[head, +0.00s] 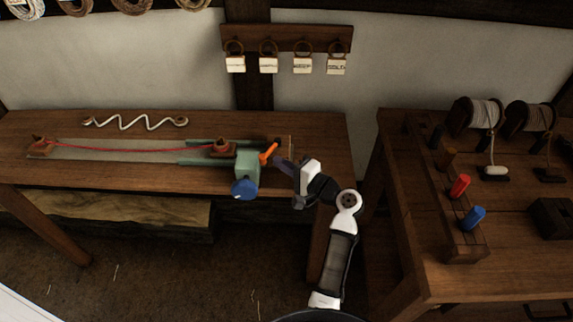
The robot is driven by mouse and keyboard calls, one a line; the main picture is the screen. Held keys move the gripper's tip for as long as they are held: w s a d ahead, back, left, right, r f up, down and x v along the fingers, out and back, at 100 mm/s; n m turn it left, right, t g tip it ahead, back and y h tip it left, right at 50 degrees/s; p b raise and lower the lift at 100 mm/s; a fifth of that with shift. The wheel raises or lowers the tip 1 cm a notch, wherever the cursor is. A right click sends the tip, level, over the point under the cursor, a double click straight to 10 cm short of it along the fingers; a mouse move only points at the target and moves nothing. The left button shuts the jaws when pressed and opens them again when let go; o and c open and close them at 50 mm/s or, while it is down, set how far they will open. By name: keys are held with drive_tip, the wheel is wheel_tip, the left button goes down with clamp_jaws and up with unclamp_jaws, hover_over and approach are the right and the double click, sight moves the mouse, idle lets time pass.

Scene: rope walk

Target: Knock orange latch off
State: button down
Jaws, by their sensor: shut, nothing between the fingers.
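The orange latch (268,153) sits at the right end of the bench rig, tilted up to the right beside the pale green block (248,165). My gripper (279,160) is shut and empty, just right of the latch and close to it. I cannot tell whether it touches the latch. A blue knob (243,188) is on the front of the green block. A red cord (135,148) runs slack from a wooden post (43,147) on the left to a red-topped wooden carriage (222,148) on the green rails.
The wooden bench (100,178) holds the rig, with a white zigzag cord (135,122) behind it. Labelled tags (268,65) hang on the wall. A second table (410,190) on the right holds spools (485,115) and red (459,186) and blue (473,217) pegs.

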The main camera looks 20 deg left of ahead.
drive_tip(key=shift+s+a, duration=0.35)
drive_tip(key=shift+a, duration=0.45)
drive_tip(key=shift+s+d, duration=0.1)
drive_tip(key=shift+d, duration=0.1)
